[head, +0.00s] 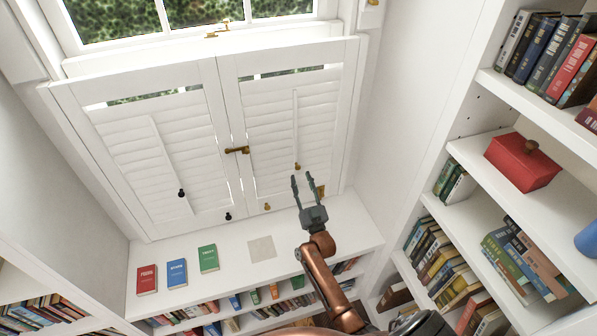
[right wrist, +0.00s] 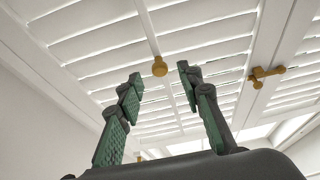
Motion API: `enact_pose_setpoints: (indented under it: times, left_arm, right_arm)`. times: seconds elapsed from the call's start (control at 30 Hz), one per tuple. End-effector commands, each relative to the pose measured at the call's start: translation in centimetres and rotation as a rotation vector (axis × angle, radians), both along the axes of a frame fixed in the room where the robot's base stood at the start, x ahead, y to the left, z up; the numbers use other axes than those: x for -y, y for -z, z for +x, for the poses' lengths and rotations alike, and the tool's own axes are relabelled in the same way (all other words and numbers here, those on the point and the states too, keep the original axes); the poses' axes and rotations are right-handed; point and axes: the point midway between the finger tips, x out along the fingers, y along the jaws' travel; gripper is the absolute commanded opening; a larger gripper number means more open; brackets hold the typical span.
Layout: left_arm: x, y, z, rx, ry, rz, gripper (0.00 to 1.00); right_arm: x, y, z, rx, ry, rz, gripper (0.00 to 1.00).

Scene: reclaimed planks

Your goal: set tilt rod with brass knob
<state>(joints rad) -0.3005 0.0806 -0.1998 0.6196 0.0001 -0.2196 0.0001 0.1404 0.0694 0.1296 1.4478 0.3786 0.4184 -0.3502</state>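The right shutter panel carries a thin white tilt rod (head: 295,125) ending in a brass knob (head: 297,167). The rod hangs close to the white louvres. In the right wrist view the brass knob (right wrist: 160,67) shows between the fingertips, apparently beyond them. The left panel's tilt rod (head: 165,150) ends in a black knob (head: 181,193). My right gripper (head: 302,178) is open and empty, its fingers pointing up at the right panel just below the brass knob; both green-padded fingers show in the right wrist view (right wrist: 159,77). I see no contact. My left gripper is out of view.
A brass latch (head: 237,150) joins the panels. A black knob (head: 228,216) and a small brass knob (head: 267,206) sit at their bottom edges. Red (head: 147,279), blue (head: 176,273) and green (head: 208,258) books lie on the sill left of a beige square (head: 262,248). Bookshelves stand right.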

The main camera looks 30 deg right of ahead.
Motion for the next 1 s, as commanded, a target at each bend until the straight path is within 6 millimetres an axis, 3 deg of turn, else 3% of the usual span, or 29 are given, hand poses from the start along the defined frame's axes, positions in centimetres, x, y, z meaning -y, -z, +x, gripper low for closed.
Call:
enact_pose_setpoints:
  times: [0.1,0.33,1.0]
  left_arm:
    - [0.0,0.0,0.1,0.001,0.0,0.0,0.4]
    - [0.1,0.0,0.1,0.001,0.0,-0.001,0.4]
    - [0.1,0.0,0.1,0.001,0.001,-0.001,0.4]
  right_arm:
    - [-0.5,1.1,-2.4,-0.004,0.001,0.002,0.34]
    - [-1.3,2.3,-5.2,-0.002,0.0,0.001,0.34]
    - [-1.5,2.5,-5.9,-0.001,-0.001,0.0,0.34]
